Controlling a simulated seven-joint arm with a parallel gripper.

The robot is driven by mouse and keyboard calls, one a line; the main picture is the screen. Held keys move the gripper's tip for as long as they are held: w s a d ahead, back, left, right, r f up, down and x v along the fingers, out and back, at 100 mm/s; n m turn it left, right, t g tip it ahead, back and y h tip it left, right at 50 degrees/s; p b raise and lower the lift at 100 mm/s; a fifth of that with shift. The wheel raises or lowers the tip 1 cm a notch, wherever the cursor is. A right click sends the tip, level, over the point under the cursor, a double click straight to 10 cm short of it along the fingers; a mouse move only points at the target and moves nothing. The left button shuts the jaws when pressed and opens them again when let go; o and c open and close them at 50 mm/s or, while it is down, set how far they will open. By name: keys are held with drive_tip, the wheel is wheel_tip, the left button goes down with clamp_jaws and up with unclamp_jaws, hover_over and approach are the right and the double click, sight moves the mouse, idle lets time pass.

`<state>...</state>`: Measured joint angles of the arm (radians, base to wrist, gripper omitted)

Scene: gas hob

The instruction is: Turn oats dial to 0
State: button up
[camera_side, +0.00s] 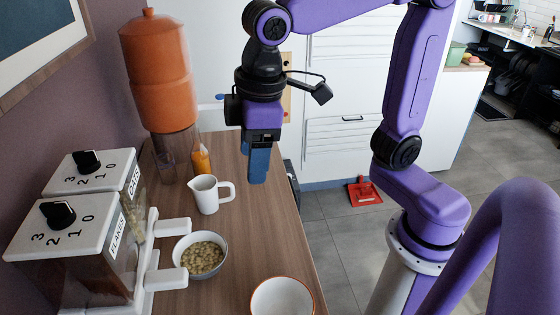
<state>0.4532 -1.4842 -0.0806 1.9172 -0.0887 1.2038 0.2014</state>
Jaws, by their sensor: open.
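The oats dial (87,161) is a black knob on the white top of the rear dispenser, which is labelled OATS (133,180). The numbers 3, 2, 1 and 0 curve around its near side, with 0 at the right. I cannot tell which number the dial's pointer faces. My gripper (257,178) hangs pointing down above the right part of the wooden counter, well to the right of the oats dial and apart from it. Its blue fingers are seen nearly edge-on, are open and hold nothing visible.
The flakes dispenser with its own black dial (57,214) stands in front. A white jug (208,194), a bowl of pale pieces (202,256) and an orange-rimmed bowl (281,298) stand on the counter (255,225). An orange container (160,75) and orange bottle (201,158) stand behind.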

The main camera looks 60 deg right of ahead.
drive_tip(key=shift+n+g, duration=0.3)
drive_tip(key=shift+n, duration=0.1)
drive_tip(key=shift+s+d+f, duration=1.3)
drive_tip(key=shift+s+d, duration=0.15)
drive_tip(key=shift+d, duration=0.1)
drive_tip(key=s+d+f+n, duration=0.2)
drive_tip(key=s+d+f, duration=0.5)
drive_tip(key=s+d, duration=0.2)
drive_tip(key=shift+d+f+g, duration=0.2)
drive_tip(key=shift+d+g, duration=0.15)
drive_tip(key=shift+g, duration=0.05)
